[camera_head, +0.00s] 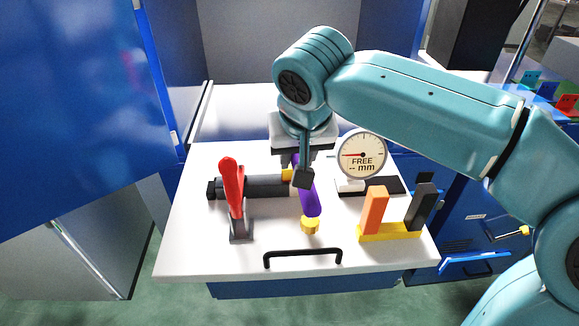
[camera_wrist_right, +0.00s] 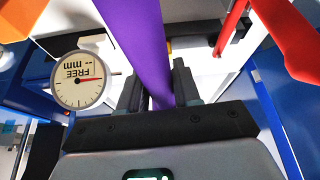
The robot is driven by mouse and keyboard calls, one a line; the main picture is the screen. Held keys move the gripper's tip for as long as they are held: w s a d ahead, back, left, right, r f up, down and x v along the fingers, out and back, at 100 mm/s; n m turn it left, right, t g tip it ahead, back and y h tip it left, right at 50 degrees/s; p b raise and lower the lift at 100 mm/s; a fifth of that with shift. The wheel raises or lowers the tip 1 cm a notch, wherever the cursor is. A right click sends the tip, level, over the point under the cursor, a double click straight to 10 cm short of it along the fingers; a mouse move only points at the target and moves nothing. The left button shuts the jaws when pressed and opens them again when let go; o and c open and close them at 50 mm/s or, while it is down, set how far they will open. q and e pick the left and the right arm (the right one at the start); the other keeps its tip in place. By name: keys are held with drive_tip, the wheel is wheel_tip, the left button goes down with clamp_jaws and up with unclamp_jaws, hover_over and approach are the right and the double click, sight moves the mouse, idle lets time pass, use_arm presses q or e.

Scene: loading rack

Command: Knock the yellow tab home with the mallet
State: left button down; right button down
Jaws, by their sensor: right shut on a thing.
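The mallet's purple handle (camera_head: 311,201) slants down toward the front of the white worktop. My right gripper (camera_head: 298,172) is shut on it, and the handle also runs between the fingers in the right wrist view (camera_wrist_right: 137,40). I cannot clearly make out the mallet's head. A small yellow piece, likely the yellow tab (camera_head: 287,175), shows at the right end of the dark clamp body (camera_head: 262,187), just left of my gripper and partly hidden by it. A yellow round piece (camera_head: 310,226) sits at the lower end of the purple handle; whether they are joined is unclear. My left gripper is out of view.
A red lever (camera_head: 231,184) stands at the left of the clamp. A dial gauge (camera_head: 362,155) reading "FREE -- mm" stands to the right. A yellow base (camera_head: 390,233) carries orange and dark blocks. A black handle (camera_head: 303,253) lies along the front edge.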

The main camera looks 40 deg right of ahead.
drive_tip(key=shift+w+f, duration=0.15)
drive_tip(key=shift+f, duration=0.05)
wheel_tip(320, 180, down, 6)
drive_tip(key=b, duration=0.6)
drive_tip(key=shift+r+p, duration=2.8)
drive_tip(key=shift+r, duration=0.25)
drive_tip(key=shift+f, duration=0.1)
drive_tip(key=shift+f, duration=0.15)
